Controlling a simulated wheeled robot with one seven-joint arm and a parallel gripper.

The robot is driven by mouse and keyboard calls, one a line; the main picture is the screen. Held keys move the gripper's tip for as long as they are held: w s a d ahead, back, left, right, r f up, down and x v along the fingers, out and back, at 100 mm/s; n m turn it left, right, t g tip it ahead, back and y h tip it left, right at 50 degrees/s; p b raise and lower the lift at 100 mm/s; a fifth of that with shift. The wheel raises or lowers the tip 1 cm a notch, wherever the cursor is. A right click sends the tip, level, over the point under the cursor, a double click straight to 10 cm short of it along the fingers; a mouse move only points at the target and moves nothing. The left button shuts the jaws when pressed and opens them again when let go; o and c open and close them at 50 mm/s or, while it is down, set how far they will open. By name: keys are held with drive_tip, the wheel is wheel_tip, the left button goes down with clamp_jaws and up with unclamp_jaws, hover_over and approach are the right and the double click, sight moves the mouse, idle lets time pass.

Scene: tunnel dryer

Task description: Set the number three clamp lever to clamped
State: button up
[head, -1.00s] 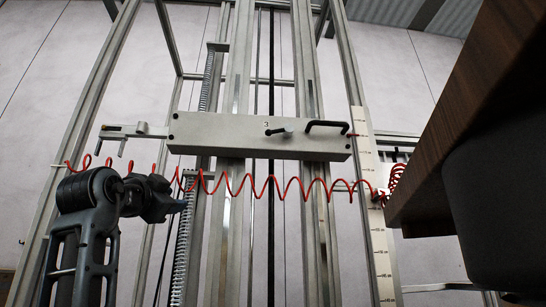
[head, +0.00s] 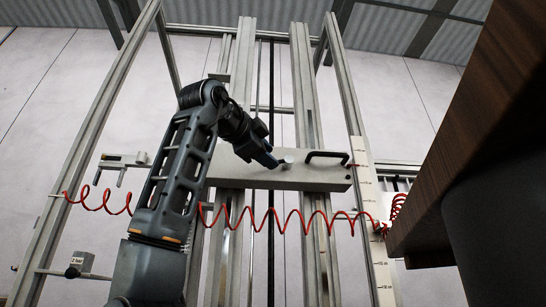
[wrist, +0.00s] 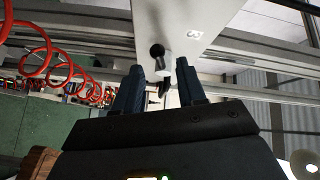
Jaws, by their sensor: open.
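A red coiled cable (head: 265,221) hangs below the box. Metal uprights (head: 303,90) stand behind it. A brown wooden edge (head: 450,150) fills the right side.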

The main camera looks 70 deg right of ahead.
drive_tip(key=x, duration=0.3)
drive_tip(key=shift+d+p, duration=0.2)
drive_tip(key=shift+p, duration=0.1)
clamp_jaws()
idle(0.3)
